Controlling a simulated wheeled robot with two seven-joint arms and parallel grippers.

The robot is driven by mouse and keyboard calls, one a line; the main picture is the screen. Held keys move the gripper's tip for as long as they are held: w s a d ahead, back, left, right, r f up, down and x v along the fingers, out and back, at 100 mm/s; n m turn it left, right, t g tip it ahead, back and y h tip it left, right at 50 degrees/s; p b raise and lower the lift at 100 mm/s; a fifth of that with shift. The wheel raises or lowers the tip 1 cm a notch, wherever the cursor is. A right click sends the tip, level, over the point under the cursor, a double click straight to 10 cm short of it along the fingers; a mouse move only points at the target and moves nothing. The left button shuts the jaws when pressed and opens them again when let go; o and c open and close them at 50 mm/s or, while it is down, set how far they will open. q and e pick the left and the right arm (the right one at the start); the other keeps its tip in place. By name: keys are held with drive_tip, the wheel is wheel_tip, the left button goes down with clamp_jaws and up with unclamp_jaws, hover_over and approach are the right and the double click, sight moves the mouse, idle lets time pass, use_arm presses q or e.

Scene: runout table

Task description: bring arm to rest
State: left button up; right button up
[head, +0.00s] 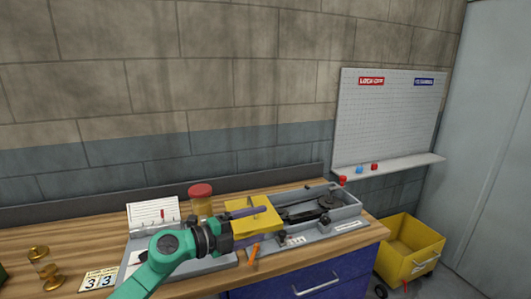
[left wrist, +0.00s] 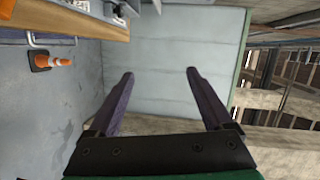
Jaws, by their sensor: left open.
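My left arm (head: 165,255) is green and reaches in from the lower left of the head view. My left gripper (head: 262,224) has two purple fingers, held apart and pointing right, in front of a yellow sheet or plate at the bench. In the left wrist view the fingers of this gripper (left wrist: 160,72) stand wide apart with nothing between them. The gripper hides part of the grey tray and the yellow piece behind it. My right gripper does not show.
A wooden bench (head: 60,245) bears a red-lidded jar (head: 200,200), a grey tray (head: 345,218) with dark parts, a brass object (head: 42,268) and a number card (head: 98,281). A yellow bin (head: 410,250) stands at right. The wrist view shows an orange cone (left wrist: 52,61) on the floor.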

use_arm(q)
drive_tip(key=a+r+n+t+y, duration=0.3)
drive_tip(key=a+n+t+y, duration=0.25)
drive_tip(key=n+t, duration=0.5)
drive_tip(key=s+a+f+n+g+y, duration=0.3)
drive_tip(key=s+a+f+n+y, duration=0.15)
drive_tip(key=a+f+n, duration=0.3)
drive_tip(key=s+a+f+n+g+y, duration=0.4)
drive_tip(key=a+f+n+y, duration=0.15)
drive_tip(key=f, duration=0.25)
drive_tip(key=s+a+f+n+g+h, duration=0.1)
drive_tip(key=s+f+g, duration=0.5)
drive_tip(key=s, duration=0.4)
drive_tip(key=s+a+f+n+g+h, duration=0.1)
drive_tip(key=s+f+g, duration=0.2)
drive_tip(key=s+f, duration=0.6)
wheel_tip(320, 180, down, 20)
drive_tip(key=s+g+b, duration=0.1)
drive_tip(key=s, duration=0.2)
drive_tip(key=s+a+f+g+b, duration=0.1)
drive_tip(key=s+a+f, duration=0.1)
drive_tip(key=s+f, duration=1.5)
drive_tip(key=shift+a+g, duration=0.35)
drive_tip(key=shift+a, duration=0.05)
